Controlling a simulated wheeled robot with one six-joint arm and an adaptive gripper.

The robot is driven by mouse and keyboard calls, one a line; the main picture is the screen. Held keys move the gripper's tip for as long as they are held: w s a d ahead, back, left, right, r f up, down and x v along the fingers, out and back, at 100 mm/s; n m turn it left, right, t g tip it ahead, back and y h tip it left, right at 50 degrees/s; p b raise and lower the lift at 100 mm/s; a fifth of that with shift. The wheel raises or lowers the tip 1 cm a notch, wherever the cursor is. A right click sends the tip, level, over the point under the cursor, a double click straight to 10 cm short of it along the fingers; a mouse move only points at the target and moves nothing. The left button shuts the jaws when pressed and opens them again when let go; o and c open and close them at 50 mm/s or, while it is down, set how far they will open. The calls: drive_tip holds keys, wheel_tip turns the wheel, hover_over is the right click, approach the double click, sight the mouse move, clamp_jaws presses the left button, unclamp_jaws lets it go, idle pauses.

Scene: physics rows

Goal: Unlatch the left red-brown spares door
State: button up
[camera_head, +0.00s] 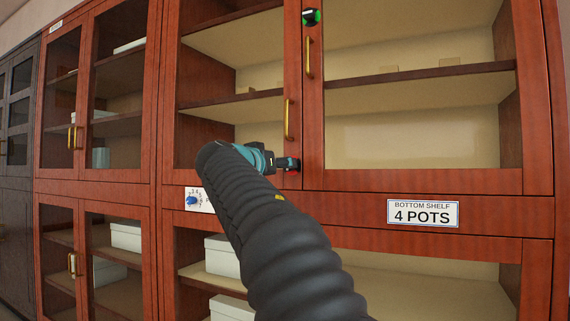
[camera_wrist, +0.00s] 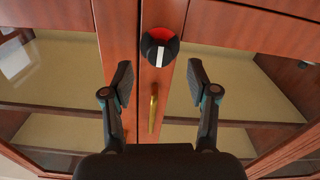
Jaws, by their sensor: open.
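The left red-brown glazed door (camera_head: 293,60) in the middle of the upper row is closed. It has a brass handle (camera_head: 288,119) and, below that, a latch knob (camera_head: 293,172), red where it shows past my gripper. My gripper (camera_head: 287,163) is in front of that knob and partly hides it. In the wrist view, which seems upside down, the black and red knob with a white bar (camera_wrist: 160,47) lies beyond the open fingers (camera_wrist: 160,85). The brass handle (camera_wrist: 153,108) also shows between them. Nothing is held. Contact with the knob cannot be told.
The right door (camera_head: 313,130) beside it is closed, with a black and green knob (camera_head: 312,17) higher up. White boxes (camera_head: 222,255) stand behind the lower doors. More cabinets stand at left.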

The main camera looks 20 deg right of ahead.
drive_tip(key=shift+p+x, duration=0.3)
drive_tip(key=shift+x, duration=1.65)
drive_tip(key=shift+c, duration=0.3)
clamp_jaws()
